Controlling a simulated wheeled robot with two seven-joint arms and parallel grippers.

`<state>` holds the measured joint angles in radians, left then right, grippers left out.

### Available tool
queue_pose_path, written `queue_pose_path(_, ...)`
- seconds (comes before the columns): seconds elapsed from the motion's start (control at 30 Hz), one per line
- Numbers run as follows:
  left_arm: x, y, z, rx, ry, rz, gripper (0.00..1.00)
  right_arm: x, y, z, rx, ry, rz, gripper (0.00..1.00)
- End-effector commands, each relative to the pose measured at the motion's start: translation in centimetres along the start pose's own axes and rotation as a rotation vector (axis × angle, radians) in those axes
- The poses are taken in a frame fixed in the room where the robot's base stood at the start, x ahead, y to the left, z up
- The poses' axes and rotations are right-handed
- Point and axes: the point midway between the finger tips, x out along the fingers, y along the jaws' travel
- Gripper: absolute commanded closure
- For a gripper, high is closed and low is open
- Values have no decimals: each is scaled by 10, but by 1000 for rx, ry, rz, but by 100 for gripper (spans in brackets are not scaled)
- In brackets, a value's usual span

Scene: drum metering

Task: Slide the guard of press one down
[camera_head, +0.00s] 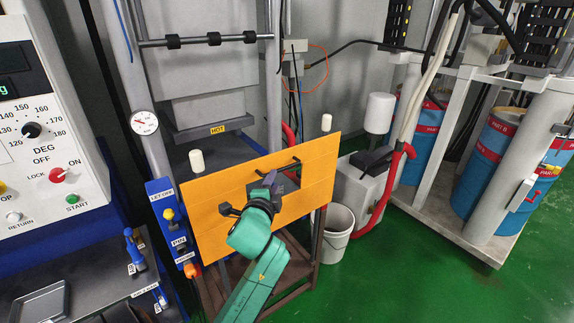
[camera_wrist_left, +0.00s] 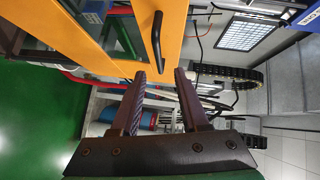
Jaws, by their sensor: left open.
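The orange guard (camera_head: 205,220) stands in front of the press, below the grey block with the HOT label (camera_head: 217,129). Two posts with white caps rise at its upper corners. In the left wrist view the guard's orange frame (camera_wrist_left: 172,40) fills the top middle, with a black bar handle (camera_wrist_left: 157,40) on it. My left gripper (camera_head: 273,181) is in front of the guard near its black fittings and hides part of them. Its fingers (camera_wrist_left: 161,74) are open and empty in the wrist view, with the handle beyond the tips. My right gripper is not in view.
Blue drums (camera_head: 500,165) stand farther right. Green floor (camera_head: 400,285) is clear at lower right.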

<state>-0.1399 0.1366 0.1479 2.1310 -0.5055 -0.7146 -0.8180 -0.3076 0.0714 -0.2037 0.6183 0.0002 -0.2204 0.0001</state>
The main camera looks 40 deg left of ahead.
Motion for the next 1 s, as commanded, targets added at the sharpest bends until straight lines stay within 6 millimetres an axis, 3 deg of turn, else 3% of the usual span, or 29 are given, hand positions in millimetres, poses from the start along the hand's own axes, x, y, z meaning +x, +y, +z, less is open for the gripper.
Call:
queue_pose_path(0.1, 33, -5, -1, -3, -1, 0, 55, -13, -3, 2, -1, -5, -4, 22)
queue_pose_path(0.3, 78, -3, -1, -3, 0, -1, 55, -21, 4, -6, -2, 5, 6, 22)
queue_pose_path(0.47, 93, -1, -1, -3, 1, 0, 55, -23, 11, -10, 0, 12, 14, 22)
queue_pose_path(0.7, 95, 0, 0, -2, 2, 1, 55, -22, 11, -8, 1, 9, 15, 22)
queue_pose_path(0.73, 95, 0, 0, -2, 2, 1, 63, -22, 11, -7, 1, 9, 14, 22)
queue_pose_path(0.83, 95, 0, -1, -3, 2, 1, 100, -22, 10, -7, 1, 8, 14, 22)
queue_pose_path(1.0, 94, 0, -1, -3, 2, 1, 100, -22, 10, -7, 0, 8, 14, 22)
